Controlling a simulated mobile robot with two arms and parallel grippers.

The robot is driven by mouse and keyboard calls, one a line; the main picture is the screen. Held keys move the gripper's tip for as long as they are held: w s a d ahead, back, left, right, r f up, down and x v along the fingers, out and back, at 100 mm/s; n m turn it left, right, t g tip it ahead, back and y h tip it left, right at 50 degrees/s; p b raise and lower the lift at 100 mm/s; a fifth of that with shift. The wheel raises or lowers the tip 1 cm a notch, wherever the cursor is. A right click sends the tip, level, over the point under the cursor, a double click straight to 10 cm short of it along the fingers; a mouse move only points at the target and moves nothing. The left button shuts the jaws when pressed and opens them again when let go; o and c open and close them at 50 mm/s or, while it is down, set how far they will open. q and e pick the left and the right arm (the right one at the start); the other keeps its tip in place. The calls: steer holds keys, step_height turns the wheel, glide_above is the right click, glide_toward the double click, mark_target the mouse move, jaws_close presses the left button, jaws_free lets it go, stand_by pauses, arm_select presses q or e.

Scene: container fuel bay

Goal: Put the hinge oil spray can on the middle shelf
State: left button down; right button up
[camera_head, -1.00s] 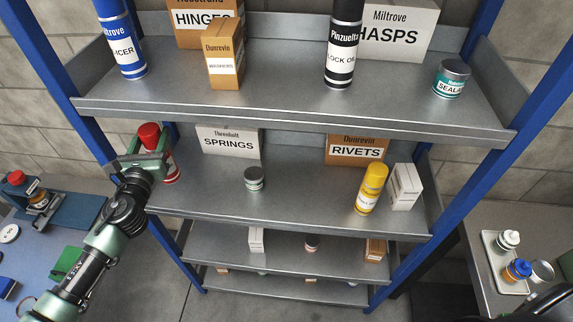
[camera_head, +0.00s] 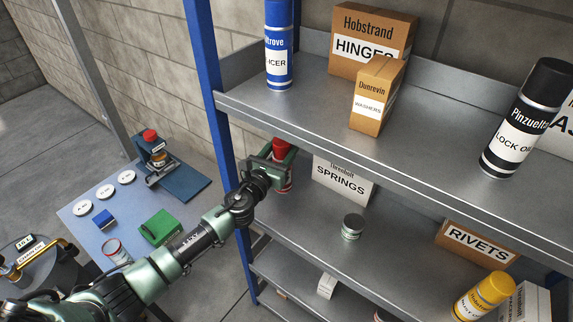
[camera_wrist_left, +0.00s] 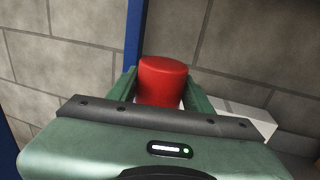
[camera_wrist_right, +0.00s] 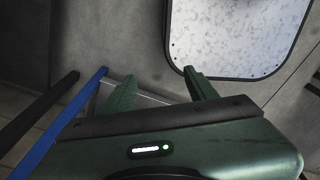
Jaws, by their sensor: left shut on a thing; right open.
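My left gripper (camera_head: 276,165) is shut on the red-capped spray can (camera_head: 281,148), at the left end of the middle shelf (camera_head: 300,215). The can looks upright; its label is mostly hidden and unreadable. In the left wrist view its red cap (camera_wrist_left: 163,78) shows between the two green fingers. I cannot tell whether its base touches the shelf. My right gripper (camera_wrist_right: 162,88) shows only in its wrist view, open and empty.
On the middle shelf stand the SPRINGS box (camera_head: 342,188), a small grey-lidded tin (camera_head: 352,227), the RIVETS box (camera_head: 474,243) and a yellow can (camera_head: 482,297). The upper shelf (camera_head: 330,105) overhangs it. A blue post (camera_head: 208,90) stands left of the can.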

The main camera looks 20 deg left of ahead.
arm_select(q)
steer(key=shift+f, duration=0.45)
steer(key=shift+f+b, duration=1.15)
steer(key=shift+f, duration=0.4)
arm_select(e)
steer(key=shift+w+f, duration=0.3)
steer(key=shift+f, duration=0.35)
steer(key=shift+w+f, duration=0.25)
steer(key=shift+f, duration=0.35)
arm_select(q)
steer(key=c, duration=0.6)
jaws_free()
steer(key=shift+f, duration=0.1)
arm_select(e)
steer(key=shift+s+d, duration=0.2)
steer(key=shift+s, duration=0.05)
arm_select(q)
steer(key=shift+s, duration=0.1)
steer(key=shift+s+a+b, duration=0.15)
steer(key=shift+s+a, duration=0.15)
steer(key=shift+s, duration=1.65)
steer(key=shift+s+a+b, duration=0.15)
steer(key=shift+s+a, duration=0.2)
steer(key=shift+s, duration=1.65)
steer(key=shift+s+a+b, duration=0.15)
steer(key=shift+s+a, duration=0.15)
steer(key=shift+s, duration=1.65)
arm_select(e)
steer(key=shift+f, duration=0.45)
